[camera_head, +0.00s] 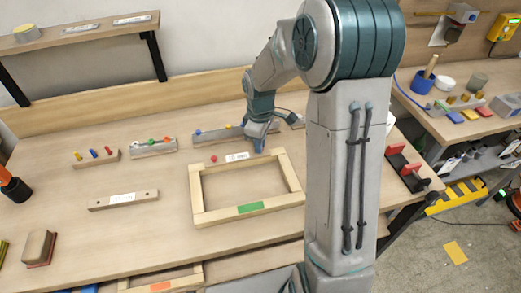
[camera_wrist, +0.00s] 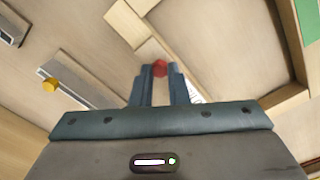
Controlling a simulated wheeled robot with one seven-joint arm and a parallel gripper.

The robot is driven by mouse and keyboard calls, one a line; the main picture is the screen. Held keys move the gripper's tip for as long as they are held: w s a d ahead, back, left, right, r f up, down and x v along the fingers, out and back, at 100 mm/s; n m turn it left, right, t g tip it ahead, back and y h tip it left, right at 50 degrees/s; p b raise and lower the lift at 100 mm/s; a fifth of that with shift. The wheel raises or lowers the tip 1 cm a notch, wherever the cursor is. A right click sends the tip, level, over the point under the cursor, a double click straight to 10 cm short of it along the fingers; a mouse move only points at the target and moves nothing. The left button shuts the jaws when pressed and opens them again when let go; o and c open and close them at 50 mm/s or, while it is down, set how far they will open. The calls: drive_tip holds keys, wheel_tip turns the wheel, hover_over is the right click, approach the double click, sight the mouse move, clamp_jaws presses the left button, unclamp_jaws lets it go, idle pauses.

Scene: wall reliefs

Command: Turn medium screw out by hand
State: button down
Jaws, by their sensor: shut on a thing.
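In the wrist view my gripper (camera_wrist: 160,72) has its two fingers close together around a red faceted head (camera_wrist: 160,68), which I take to be the medium screw. Its shaft and seat are hidden. In the head view my gripper (camera_head: 258,146) points down at the bench, beside a white-labelled strip (camera_head: 237,157) at the back of a wooden frame (camera_head: 200,196). The held head cannot be made out there. A small red knob (camera_head: 214,158) shows to the left of the label. A strip with a yellow knob (camera_wrist: 50,85) lies left of the fingers.
A rail (camera_head: 215,133) with a blue knob stands behind the gripper. Blocks with coloured pegs (camera_head: 96,158) and knobs (camera_head: 153,148) stand to the left. A labelled wooden bar (camera_head: 123,200) lies in front of them. Clear bench lies around the bar.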

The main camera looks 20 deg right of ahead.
drive_tip(key=c, duration=1.6)
unclamp_jaws()
drive_tip(key=shift+c, duration=0.2)
drive_tip(key=m+b, duration=0.1)
drive_tip(key=m, duration=0.3)
drive_tip(key=shift+f, duration=0.1)
drive_tip(key=m, duration=0.5)
drive_tip(key=shift+b, duration=0.35)
drive_tip(key=m, duration=0.5)
drive_tip(key=shift+m, duration=0.4)
drive_tip(key=m, duration=0.6)
drive_tip(key=shift+p, duration=0.4)
